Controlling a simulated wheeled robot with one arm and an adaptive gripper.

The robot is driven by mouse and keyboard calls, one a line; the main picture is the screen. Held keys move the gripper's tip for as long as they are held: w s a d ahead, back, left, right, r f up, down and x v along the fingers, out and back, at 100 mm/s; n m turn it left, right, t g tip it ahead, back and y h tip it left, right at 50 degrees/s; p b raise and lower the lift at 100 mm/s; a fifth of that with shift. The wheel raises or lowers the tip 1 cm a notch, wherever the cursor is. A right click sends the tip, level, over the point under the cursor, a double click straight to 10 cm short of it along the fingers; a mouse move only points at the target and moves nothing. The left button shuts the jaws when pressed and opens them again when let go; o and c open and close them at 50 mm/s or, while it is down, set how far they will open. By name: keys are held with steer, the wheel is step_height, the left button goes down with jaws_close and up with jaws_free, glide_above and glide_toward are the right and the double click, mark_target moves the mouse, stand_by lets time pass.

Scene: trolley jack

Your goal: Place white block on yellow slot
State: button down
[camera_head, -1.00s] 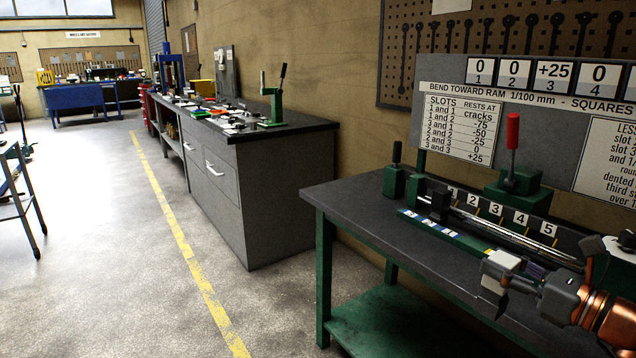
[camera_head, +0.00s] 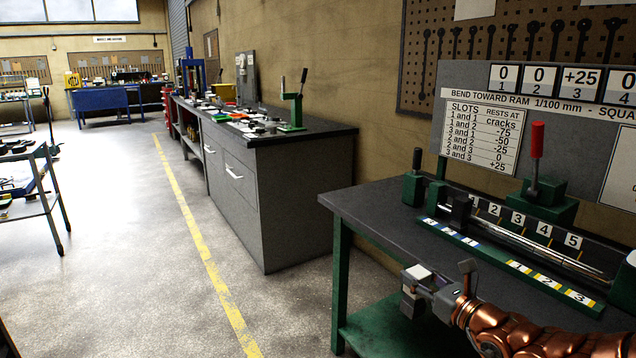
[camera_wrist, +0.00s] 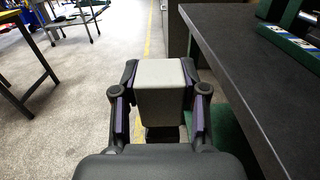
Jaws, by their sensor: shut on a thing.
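My gripper (camera_head: 424,287) is shut on a white block (camera_head: 417,273). In the wrist view the block (camera_wrist: 160,88) sits between the two fingers (camera_wrist: 160,110), its pale top facing the camera. In the head view the gripper and block appear in front of the green bench's front edge. A green strip along the bench's front carries blue-marked slots (camera_head: 460,238) at its left and yellow-marked slots (camera_head: 548,281) at its right. The block is apart from the strip. My arm hides part of the bench's lower right.
The dark bench top (camera_head: 385,205) is clear at its left. A steel bar (camera_head: 525,243) lies behind the strip, beside a red-handled green press (camera_head: 537,190). A grey cabinet (camera_head: 270,200) stands to the left. The floor (camera_head: 110,260) is open.

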steer(key=w+a+f, duration=0.2)
steer(key=a+f, duration=0.2)
steer(key=f, duration=0.1)
step_height(320, 180, up, 12)
steer(key=n+g+y+p, duration=0.5)
steer(key=p, duration=1.5)
steer(key=shift+d+y, duration=0.2)
steer(key=shift+y, duration=0.1)
steer(key=shift+s, duration=0.1)
steer(key=shift+a, duration=0.1)
